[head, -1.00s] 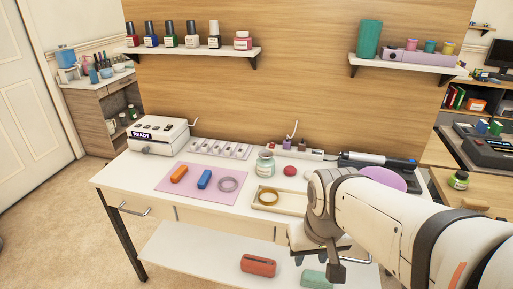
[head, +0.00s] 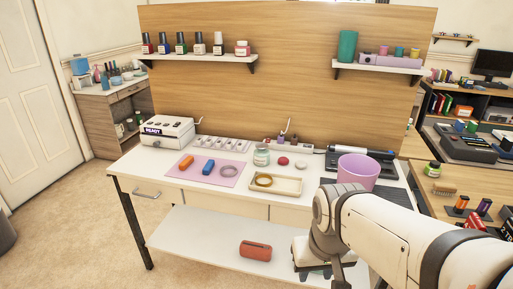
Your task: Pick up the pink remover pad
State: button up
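No object is clearly a pink remover pad. On the white table (head: 214,201), a small red round item (head: 283,161) and a pale round item (head: 301,164) sit right of a glass jar (head: 262,155); I cannot tell if either is the pad. A flat pink mat (head: 232,182) lies at the left, under an orange block (head: 186,162), a blue block (head: 208,167) and a grey ring (head: 229,170). My gripper (head: 313,271) is low, in front of the table's front edge, apart from these things. Its fingers are small, dark and partly cut off, so their opening is unclear.
A tray (head: 290,187) with a yellow ring lies mid-table. A pink bin (head: 357,172) stands right, partly behind my arm. A white READY device (head: 165,132) is at the back left. A red case (head: 255,250) lies on the lower shelf. Wall shelves hold bottles.

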aim_at(283, 161)
jog(key=z, duration=0.3)
jog(key=i, duration=0.9)
jog(key=u, duration=0.25)
